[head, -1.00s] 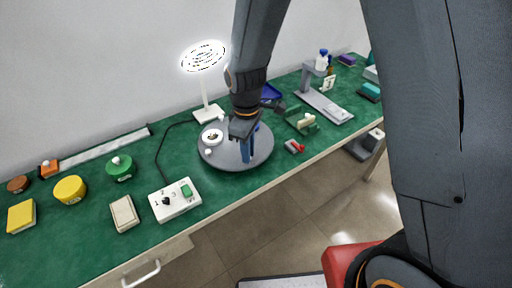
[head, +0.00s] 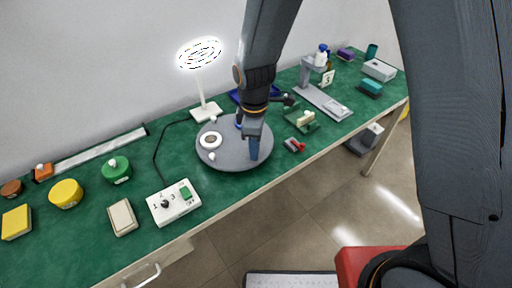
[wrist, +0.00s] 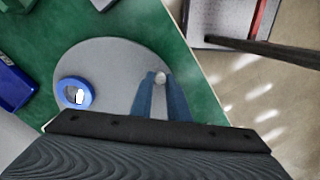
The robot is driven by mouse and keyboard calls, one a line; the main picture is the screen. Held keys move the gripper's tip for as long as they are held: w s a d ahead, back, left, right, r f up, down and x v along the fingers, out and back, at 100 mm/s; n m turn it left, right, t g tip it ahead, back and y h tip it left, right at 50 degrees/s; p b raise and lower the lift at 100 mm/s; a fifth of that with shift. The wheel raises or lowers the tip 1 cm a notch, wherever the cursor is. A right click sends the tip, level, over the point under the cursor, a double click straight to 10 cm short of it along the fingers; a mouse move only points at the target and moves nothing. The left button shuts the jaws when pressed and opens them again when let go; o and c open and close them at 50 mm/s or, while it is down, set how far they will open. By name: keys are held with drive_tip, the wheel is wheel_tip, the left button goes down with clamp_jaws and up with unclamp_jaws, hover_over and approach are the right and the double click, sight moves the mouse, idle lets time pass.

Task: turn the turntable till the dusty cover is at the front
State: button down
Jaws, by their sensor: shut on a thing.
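The grey round turntable (head: 232,163) stands on the green bench and also shows in the wrist view (wrist: 110,55). A pale ring-shaped cover with a darker centre (head: 210,140) lies on its left side. A blue round cover (wrist: 75,93) with a pale and dark centre lies at its back; in the head view my gripper partly hides it. Dust cannot be made out on either. Small white pegs (head: 212,156) stand near the rim. My gripper (wrist: 160,80) points down at the turntable's right side, its blue fingers shut on a white peg (wrist: 160,76).
A white switch box (head: 174,203) stands at front left of the turntable, a white lamp base (head: 206,112) behind it. A red-and-grey part (head: 294,145) and a green holder (head: 302,121) lie to the right. A blue tray (wrist: 14,86) lies behind.

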drive_tip(key=shift+w+r, duration=0.1)
drive_tip(key=c, duration=1.7)
unclamp_jaws()
drive_tip(key=shift+r+b, duration=0.9)
drive_tip(key=shift+r, duration=2.95)
